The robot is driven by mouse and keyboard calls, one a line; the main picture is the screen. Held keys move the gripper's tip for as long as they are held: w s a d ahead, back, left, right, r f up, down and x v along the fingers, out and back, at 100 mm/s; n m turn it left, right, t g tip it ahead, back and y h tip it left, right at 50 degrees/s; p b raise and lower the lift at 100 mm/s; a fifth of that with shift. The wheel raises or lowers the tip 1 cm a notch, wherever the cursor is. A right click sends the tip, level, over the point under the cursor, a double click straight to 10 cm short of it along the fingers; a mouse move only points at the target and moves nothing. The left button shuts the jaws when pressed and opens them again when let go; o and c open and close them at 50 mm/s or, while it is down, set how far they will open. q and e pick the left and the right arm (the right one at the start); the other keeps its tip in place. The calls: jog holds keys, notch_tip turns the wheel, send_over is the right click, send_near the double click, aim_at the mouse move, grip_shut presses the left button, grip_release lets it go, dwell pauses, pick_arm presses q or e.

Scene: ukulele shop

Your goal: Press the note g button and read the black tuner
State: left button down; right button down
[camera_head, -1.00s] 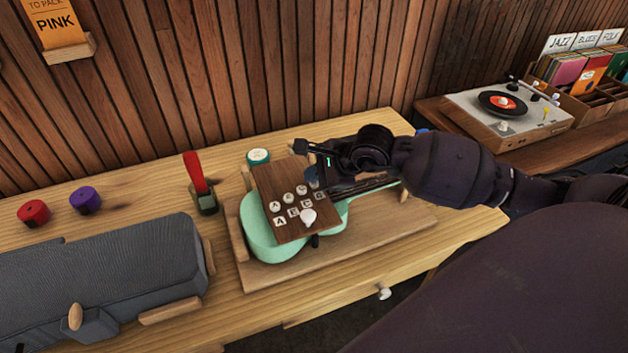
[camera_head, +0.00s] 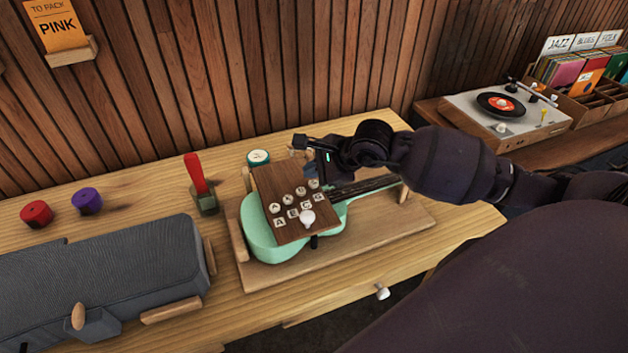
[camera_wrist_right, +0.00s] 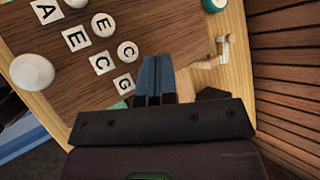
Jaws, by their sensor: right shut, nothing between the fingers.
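A brown wooden board (camera_head: 290,229) lies over the mint-green ukulele (camera_head: 258,240). It has round white lettered buttons and square letter labels A, E, C and G. The g button (camera_head: 314,184) shows at the right end of the button row, above the G label (camera_head: 319,197). My right gripper (camera_head: 309,172) is shut and empty, its blue fingertips just behind the g button; contact is unclear. In the wrist view the fingertips (camera_wrist_right: 156,60) cover where that button lies, beside the G label (camera_wrist_right: 124,83). I cannot pick out the black tuner. My left gripper is out of view.
A white knob (camera_head: 307,218) stands at the board's front. A green-and-white round object (camera_head: 258,157) and a red-handled tool (camera_head: 197,175) stand behind and left. A grey case (camera_head: 110,275) fills the left bench. A record player (camera_head: 505,108) is at the right.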

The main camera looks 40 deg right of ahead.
aim_at(314, 185)
jog(key=shift+r, duration=0.35)
jog(key=shift+r+p, duration=0.55)
jog(key=shift+r, duration=0.2)
jog(key=shift+r+p, duration=0.7)
jog(key=shift+r, duration=0.7)
